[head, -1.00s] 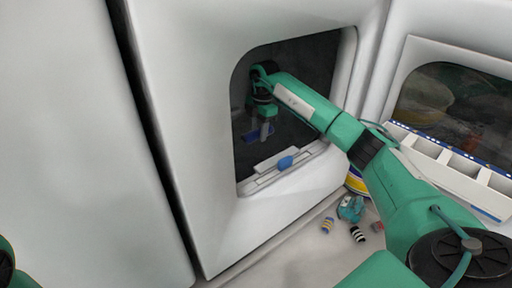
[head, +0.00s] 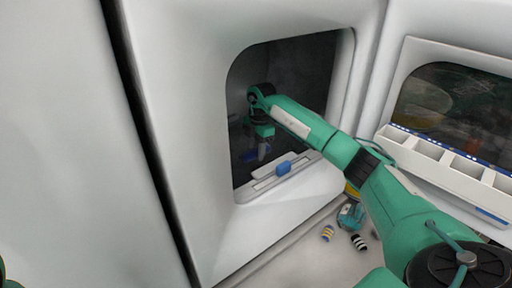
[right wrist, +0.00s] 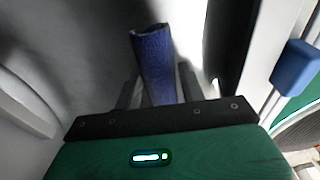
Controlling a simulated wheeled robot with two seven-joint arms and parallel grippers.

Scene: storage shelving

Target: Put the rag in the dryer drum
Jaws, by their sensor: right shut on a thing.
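The dryer drum (head: 305,70) is the dark hollow behind the rounded opening in the white front. My right arm reaches through that opening, and my right gripper (head: 263,152) points downward inside. The rag (head: 249,154) shows as a small dark blue patch beside the fingertips. In the right wrist view the rag (right wrist: 154,60) is a blue folded strip standing between the two dark fingers, which are shut on it. The drum's grey inner wall lies around it. My left gripper is out of view; only a bit of green arm shows at the lower left corner.
A blue block-like piece (head: 284,167) sits on the opening's lower sill, and also shows in the right wrist view (right wrist: 296,66). A white compartmented tray (head: 450,165) is at the right. Several small items, including a striped one (head: 358,242), lie on the floor below.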

